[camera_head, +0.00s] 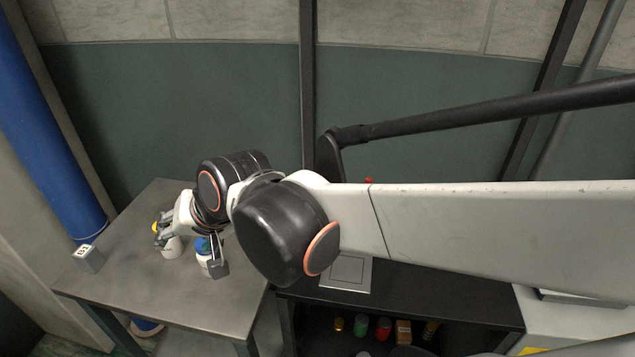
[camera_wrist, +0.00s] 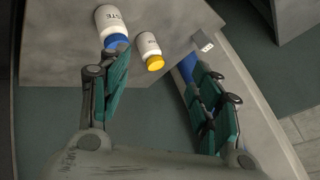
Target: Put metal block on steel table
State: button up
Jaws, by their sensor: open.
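A small grey metal block (camera_head: 88,260) with a pale marked top sits at the left edge of the steel table (camera_head: 150,290). It also shows at the table edge in the wrist view (camera_wrist: 203,41). My gripper (camera_head: 190,250) is open above the table, to the right of the block, with nothing held between its fingers. In the wrist view its teal fingers (camera_wrist: 160,78) are spread wide, and the block lies beyond the right finger. The underside of the block is hidden.
A white bottle with a yellow cap (camera_wrist: 150,48) and a white jar with a blue lid (camera_wrist: 108,22) stand on the steel table close to my fingers. A blue pipe (camera_head: 50,130) rises behind the block. A black shelf (camera_head: 440,300) holds several small containers. The table's front is clear.

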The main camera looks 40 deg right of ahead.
jog(key=s+d+n+h, duration=0.1)
jog(key=s+d+n, duration=0.1)
jog(key=s, duration=0.3)
jog(key=s+d+n+g+h, duration=0.1)
jog(key=s+d+n, duration=0.1)
jog(key=s+n, duration=0.2)
jog(key=shift+s+d+f, duration=0.3)
jog(key=shift+s+f, duration=0.1)
jog(key=shift+f, duration=0.05)
dwell(0.5)
